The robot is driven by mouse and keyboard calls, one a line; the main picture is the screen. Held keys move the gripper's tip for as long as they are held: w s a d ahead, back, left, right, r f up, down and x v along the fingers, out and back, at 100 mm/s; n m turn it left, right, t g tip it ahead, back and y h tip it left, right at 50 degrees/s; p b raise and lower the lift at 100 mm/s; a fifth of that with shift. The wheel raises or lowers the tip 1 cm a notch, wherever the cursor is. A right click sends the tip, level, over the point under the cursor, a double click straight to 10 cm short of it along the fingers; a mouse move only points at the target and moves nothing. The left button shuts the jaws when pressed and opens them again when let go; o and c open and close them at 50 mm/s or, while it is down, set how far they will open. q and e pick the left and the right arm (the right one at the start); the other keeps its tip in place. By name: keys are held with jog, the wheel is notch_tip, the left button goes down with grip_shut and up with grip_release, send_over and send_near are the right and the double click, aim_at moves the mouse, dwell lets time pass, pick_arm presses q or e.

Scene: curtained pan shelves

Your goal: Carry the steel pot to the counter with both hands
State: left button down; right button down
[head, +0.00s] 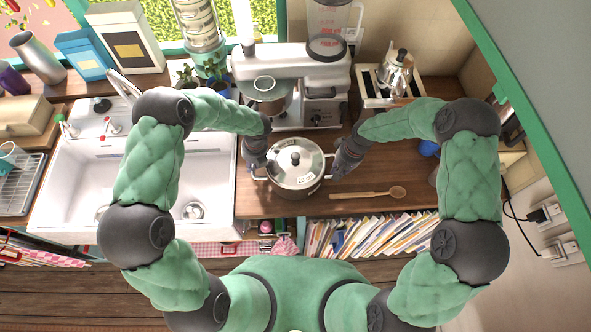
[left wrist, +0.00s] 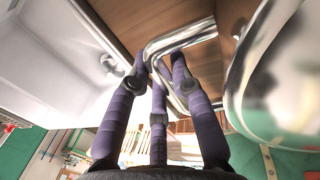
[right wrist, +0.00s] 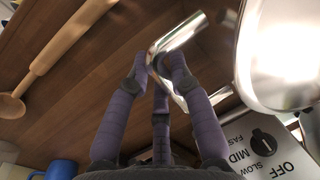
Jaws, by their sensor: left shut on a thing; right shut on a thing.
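The steel pot (head: 295,182) with a lid and black knob is at the wooden counter (head: 360,200), upright, between my two grippers. I cannot tell whether its base touches the wood. My left gripper (head: 256,170) is shut on the pot's left handle; the left wrist view shows its fingers around the bent steel handle (left wrist: 183,45), beside the pot wall (left wrist: 275,85). My right gripper (head: 338,168) is shut on the right handle; the right wrist view shows its fingers on the handle (right wrist: 175,42), with the pot wall (right wrist: 285,60) at the right.
A stand mixer (head: 290,85) stands close behind the pot. A white sink (head: 80,190) lies to the left. A wooden spoon (head: 370,193) lies on the counter to the right. A moka pot (head: 396,72) stands at the back right. Books (head: 360,236) fill a shelf below the counter edge.

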pick_arm(q)
jog(key=shift+w+r, duration=0.15)
jog(key=shift+r, duration=0.05)
pick_arm(e)
jog(key=shift+w+r, duration=0.15)
jog(key=shift+r, duration=0.05)
